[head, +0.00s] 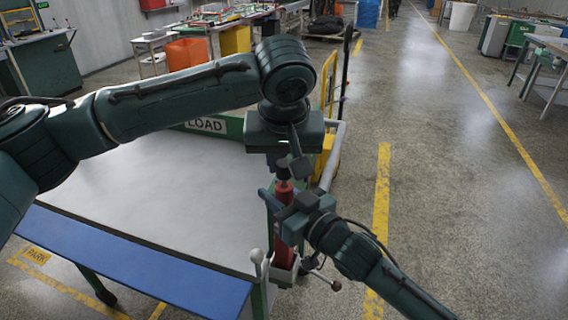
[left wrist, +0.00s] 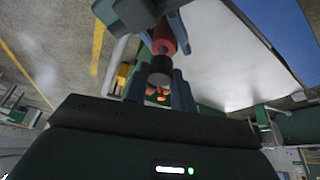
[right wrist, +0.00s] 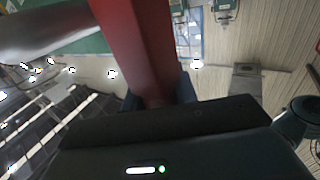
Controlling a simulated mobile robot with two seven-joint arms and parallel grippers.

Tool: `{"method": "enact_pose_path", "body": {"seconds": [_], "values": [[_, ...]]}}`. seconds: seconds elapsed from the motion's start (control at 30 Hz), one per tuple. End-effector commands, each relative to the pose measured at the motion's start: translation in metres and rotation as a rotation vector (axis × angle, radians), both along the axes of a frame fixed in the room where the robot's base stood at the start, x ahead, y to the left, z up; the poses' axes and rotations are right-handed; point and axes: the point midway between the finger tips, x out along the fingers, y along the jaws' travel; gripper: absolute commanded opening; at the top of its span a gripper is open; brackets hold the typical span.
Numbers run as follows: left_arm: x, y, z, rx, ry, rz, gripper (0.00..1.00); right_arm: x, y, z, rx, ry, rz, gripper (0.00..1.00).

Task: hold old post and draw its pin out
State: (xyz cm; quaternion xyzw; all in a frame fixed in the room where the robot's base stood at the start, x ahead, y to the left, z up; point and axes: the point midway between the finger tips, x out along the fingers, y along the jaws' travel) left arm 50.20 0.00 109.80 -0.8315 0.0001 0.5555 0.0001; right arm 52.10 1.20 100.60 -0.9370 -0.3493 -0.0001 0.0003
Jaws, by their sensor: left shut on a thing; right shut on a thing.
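The red post (head: 285,252) stands upright in a pale bracket at the table's right front corner. A dark cylindrical knob tops it, showing in the left wrist view (left wrist: 159,71); I take it for the pin's head. My left gripper (head: 285,171) comes down from above and is shut on this dark knob, with a blue finger on each side. My right gripper (head: 280,204) comes from the right and is shut around the red post below the knob. In the right wrist view the post (right wrist: 138,45) rises between the fingers.
The grey-topped table (head: 150,200) with a blue front edge lies left of the post, bare on top. A LOAD sign (head: 206,125) is at its back. A ball-ended lever (head: 335,285) and a pale knob (head: 257,256) sit by the bracket. The floor to the right is open.

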Motion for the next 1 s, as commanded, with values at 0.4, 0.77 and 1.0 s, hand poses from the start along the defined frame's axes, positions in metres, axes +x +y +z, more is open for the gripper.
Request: {"method": "enact_pose_path", "body": {"seconds": [0.4,0.77,1.0], "values": [[0.000,0.000,0.017,-0.001,0.000,0.000,0.03,0.000,0.000,-0.001,-0.002,0.001,-0.001,0.00],[0.000,0.000,0.032,-0.001,-0.001,0.000,0.03,0.000,0.000,-0.001,-0.002,0.001,-0.001,0.00],[0.000,0.000,0.041,0.000,-0.001,0.000,0.03,0.000,0.000,-0.001,-0.002,0.001,-0.001,0.00]]}}
